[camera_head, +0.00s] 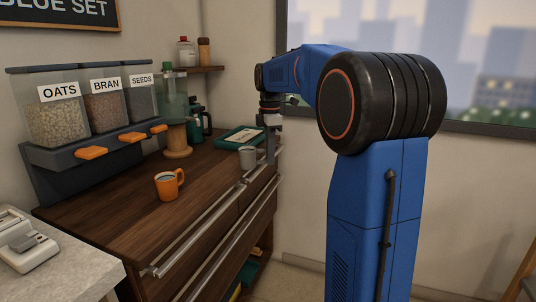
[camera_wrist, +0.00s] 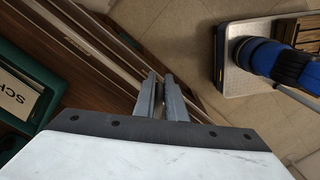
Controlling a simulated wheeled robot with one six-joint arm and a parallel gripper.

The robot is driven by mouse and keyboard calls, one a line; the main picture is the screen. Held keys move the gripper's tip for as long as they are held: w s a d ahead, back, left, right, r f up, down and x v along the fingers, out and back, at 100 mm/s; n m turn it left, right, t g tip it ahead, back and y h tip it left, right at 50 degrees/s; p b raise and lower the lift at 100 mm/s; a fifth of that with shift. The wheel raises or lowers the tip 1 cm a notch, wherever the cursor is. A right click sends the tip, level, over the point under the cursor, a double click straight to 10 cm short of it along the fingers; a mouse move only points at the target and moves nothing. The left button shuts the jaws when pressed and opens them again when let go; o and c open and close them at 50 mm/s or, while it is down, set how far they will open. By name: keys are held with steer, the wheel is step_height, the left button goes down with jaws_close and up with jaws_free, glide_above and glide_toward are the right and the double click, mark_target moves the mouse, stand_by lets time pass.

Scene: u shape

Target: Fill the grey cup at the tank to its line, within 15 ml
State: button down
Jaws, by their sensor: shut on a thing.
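The grey cup (camera_head: 248,157) stands upright on the wooden counter near its front edge. Its inside and any line on it are too small to make out. My gripper (camera_head: 269,158) points down just right of the cup, at the counter's front edge. In the wrist view its fingers (camera_wrist: 167,95) are close together at a long metal drawer handle (camera_wrist: 100,52) and appear shut on it; the cup is not in that view. A see-through greenish container with a green top (camera_head: 173,97), perhaps the tank, stands at the back by the wall.
An orange mug (camera_head: 169,184) stands mid-counter. Dispensers of oats (camera_head: 58,121), bran and seeds line the left wall. A wooden spool-shaped stand (camera_head: 177,141), a teal pot (camera_head: 197,124) and a teal tray (camera_head: 233,138) are behind. Bare counter lies around the mug.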

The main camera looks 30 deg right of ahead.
steer(key=s, duration=0.9)
stand_by(1.0)
stand_by(0.7)
